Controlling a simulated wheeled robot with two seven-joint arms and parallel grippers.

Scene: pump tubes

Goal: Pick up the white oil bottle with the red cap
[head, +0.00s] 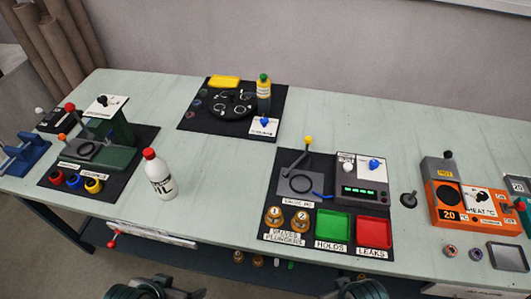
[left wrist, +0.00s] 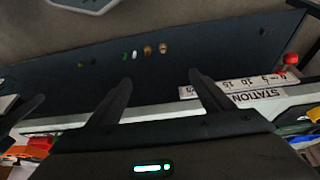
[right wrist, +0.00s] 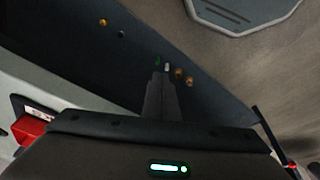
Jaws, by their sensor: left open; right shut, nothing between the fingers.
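The white oil bottle (head: 161,180) with a red cap (head: 150,154) stands upright on the table, left of centre in the head view, with a dark label on its side. I cannot make it out in either wrist view. My left gripper (left wrist: 160,78) is open and empty, its two fingers spread in the left wrist view. My right gripper (right wrist: 160,75) is shut with nothing in it. In the head view only dark parts of my arms show at the bottom edge, in front of the table and apart from the bottle.
The pale green table (head: 215,185) is clear around the bottle. A black mat with a green press (head: 110,150) lies to its left. A yellow bottle with a green cap (head: 264,95) stands behind right. A valve station with a green tray (head: 332,230) and red tray (head: 374,233) is on the right.

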